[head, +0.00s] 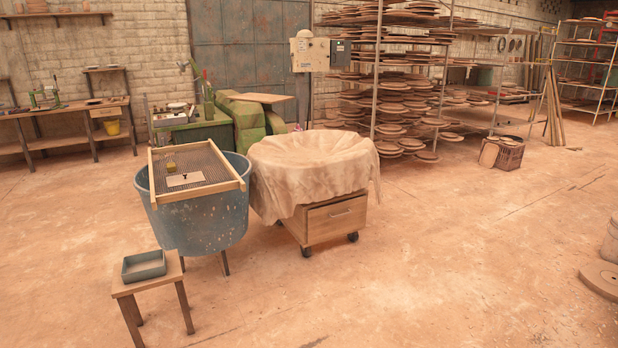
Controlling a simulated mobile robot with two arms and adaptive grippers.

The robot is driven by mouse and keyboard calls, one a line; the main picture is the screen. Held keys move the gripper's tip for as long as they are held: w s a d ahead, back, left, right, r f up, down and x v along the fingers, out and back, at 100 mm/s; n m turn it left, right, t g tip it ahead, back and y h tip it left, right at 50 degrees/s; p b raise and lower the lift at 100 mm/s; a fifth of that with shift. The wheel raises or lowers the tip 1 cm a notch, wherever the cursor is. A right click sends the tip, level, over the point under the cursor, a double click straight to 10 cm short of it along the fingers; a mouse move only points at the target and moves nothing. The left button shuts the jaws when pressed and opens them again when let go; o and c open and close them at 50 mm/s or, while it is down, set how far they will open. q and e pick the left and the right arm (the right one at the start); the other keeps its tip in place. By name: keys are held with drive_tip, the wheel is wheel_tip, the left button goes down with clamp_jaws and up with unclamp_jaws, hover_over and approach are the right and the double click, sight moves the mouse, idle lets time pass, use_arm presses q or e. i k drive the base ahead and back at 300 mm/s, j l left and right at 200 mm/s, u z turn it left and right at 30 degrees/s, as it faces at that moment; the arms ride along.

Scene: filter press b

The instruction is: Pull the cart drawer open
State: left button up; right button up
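The wooden cart (297,227) stands on dark casters in the middle of the head view. Its drawer (337,218) has a wooden front that sits flush with the cart body, so the drawer looks shut. A small metal bar handle (341,213) is on the upper part of the drawer front. A draped beige cloth (310,165) forms a wide basin on top of the cart and hangs down its left side and over the upper front edge. Neither of my grippers is in view.
Left of the cart stands a blue tub (205,225) with a mesh-covered wooden frame (196,172) across it. A low stool (150,283) with a grey tray (144,266) is in the left foreground. The floor (400,290) before and right of the cart is clear. Shelving (377,90) stands behind.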

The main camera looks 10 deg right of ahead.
sight(328, 220)
drive_tip(key=i+l+z, duration=0.35)
drive_tip(key=i, duration=0.65)
drive_tip(key=i+z, duration=0.35)
drive_tip(key=i, duration=0.7)
drive_tip(key=l, duration=0.05)
